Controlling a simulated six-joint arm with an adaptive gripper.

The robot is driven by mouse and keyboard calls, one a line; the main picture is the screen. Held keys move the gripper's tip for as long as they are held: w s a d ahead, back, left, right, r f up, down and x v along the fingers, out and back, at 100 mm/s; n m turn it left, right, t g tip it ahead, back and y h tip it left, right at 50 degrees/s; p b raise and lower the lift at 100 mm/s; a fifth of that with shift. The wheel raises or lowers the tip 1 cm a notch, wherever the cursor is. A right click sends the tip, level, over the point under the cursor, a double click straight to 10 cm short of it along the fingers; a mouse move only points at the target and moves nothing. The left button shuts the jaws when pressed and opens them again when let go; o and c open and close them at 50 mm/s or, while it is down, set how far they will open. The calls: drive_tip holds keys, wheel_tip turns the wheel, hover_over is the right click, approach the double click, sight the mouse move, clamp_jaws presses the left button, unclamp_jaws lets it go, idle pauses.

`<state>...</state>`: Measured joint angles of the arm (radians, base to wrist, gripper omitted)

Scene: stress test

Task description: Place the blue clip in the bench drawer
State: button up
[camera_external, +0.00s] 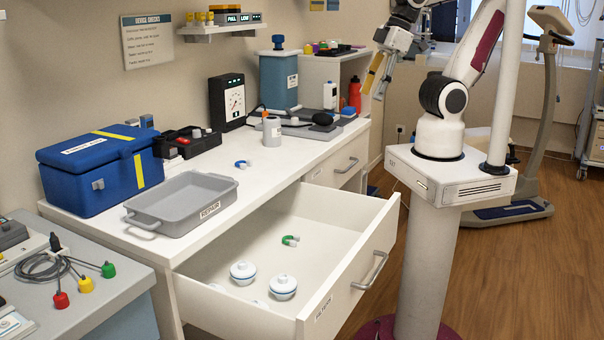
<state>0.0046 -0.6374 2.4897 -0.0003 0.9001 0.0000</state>
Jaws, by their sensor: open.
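A small blue clip (242,164) lies on the white bench top (280,172), to the right of the grey tray. The bench drawer (330,228) is pulled out below the bench top. A green clip (290,240) and several white round lidded items (283,287) lie inside it. My gripper (372,88) is open and empty. It hangs in the air at the upper right, pointing down, well away from the blue clip and the drawer.
A grey tray (184,206) labelled REPAIR sits near the bench's front edge. A blue box (98,170) and a black bin (186,145) stand behind it. The drawer's middle and right areas are largely clear.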

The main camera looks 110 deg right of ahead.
drive_tip(key=w+d+f+n+g+h, duration=0.1)
drive_tip(key=w+f+n, duration=0.3)
drive_tip(key=w, duration=0.5)
drive_tip(key=w+d+f+n+g+h, duration=0.1)
drive_tip(key=w+d+f+n, duration=0.3)
drive_tip(key=w+n, duration=0.4)
drive_tip(key=w+d+f+n, duration=0.2)
drive_tip(key=w+f+n, duration=0.4)
drive_tip(key=w, duration=0.3)
drive_tip(key=shift+w+d+f+g+h, duration=0.15)
drive_tip(key=shift+w+d+g+h, duration=0.15)
drive_tip(key=shift+d+g+h, duration=0.1)
drive_tip(key=w+n, duration=0.2)
drive_tip(key=n, duration=0.1)
drive_tip(key=w+r+n+t, duration=0.1)
drive_tip(key=w+n, duration=0.1)
drive_tip(key=shift+d, duration=0.3)
drive_tip(key=shift+w+r+n+t, duration=0.15)
drive_tip(key=shift+w+n, duration=0.2)
drive_tip(key=shift+n, duration=0.65)
drive_tip(key=shift+w+r+n+t, duration=0.15)
drive_tip(key=shift+w+n, duration=0.15)
drive_tip(key=shift+n, duration=0.7)
drive_tip(key=shift+d, duration=0.1)
